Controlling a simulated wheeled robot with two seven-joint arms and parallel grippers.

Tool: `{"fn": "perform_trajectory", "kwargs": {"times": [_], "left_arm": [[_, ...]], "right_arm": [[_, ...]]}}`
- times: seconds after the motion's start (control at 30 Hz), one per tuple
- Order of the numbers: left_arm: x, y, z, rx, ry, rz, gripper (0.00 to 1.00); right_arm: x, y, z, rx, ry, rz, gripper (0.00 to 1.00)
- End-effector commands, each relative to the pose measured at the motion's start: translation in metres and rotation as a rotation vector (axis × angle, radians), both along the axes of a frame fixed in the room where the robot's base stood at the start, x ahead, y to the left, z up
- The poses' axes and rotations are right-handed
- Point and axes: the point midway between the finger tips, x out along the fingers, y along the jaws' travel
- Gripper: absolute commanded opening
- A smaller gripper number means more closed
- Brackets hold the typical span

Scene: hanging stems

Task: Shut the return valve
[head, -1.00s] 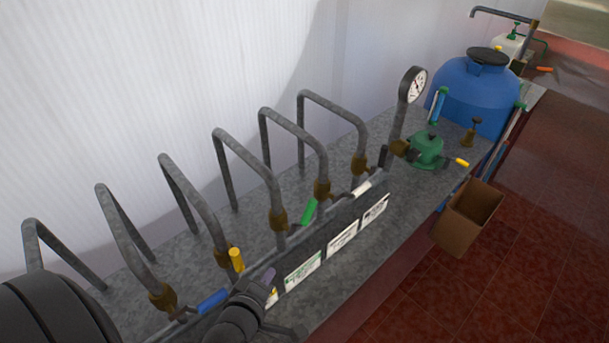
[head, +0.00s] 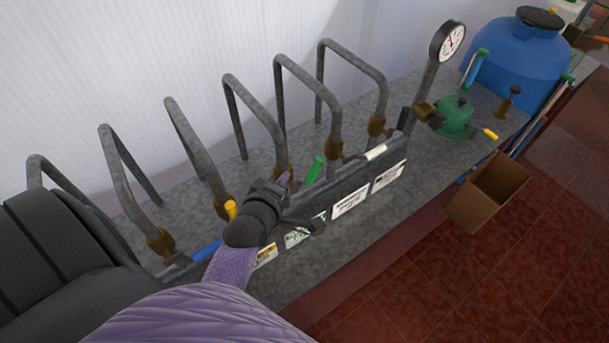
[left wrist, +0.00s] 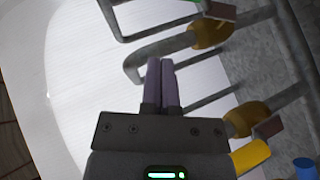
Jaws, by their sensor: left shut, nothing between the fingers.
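A row of grey pipes rises from a manifold, each with a brass valve and a coloured handle. In the head view I see a blue handle (head: 206,250), a yellow handle (head: 231,209), a green handle (head: 315,170) and a white handle (head: 376,152). Signs hang below, such as a white label (head: 350,203); I cannot read which valve is the return. My left gripper (head: 284,178) is shut and empty, between the yellow and green handles. In the left wrist view its purple fingers (left wrist: 161,85) are together, with the yellow handle (left wrist: 250,156) at lower right. My right gripper is out of view.
A pressure gauge (head: 447,41) stands at the manifold's far end. Beyond it are a green fitting (head: 455,118) and a blue tank (head: 522,60). A brown box (head: 488,194) is at the bench's front edge. The pipes stand close together; the white wall is behind.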

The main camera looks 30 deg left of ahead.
Motion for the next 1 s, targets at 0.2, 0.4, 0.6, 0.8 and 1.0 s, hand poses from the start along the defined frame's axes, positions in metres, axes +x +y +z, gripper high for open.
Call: {"fn": "perform_trajectory", "kwargs": {"times": [0.2,0.4,0.6,0.8,1.0], "left_arm": [[0.039,0.003,-0.025,-0.004,-0.004,0.000,0.00],[0.056,-0.010,-0.032,-0.001,0.000,0.000,0.00],[0.060,-0.013,-0.031,0.000,0.001,0.000,0.00],[0.060,-0.013,-0.030,0.000,0.001,0.000,0.00],[0.061,-0.007,-0.029,0.011,0.024,0.001,0.00]], "right_arm": [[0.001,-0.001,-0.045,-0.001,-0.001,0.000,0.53],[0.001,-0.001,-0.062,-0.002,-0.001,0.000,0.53],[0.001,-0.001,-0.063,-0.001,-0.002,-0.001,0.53],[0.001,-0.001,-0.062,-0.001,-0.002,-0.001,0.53],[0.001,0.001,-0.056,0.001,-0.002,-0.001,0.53]]}}
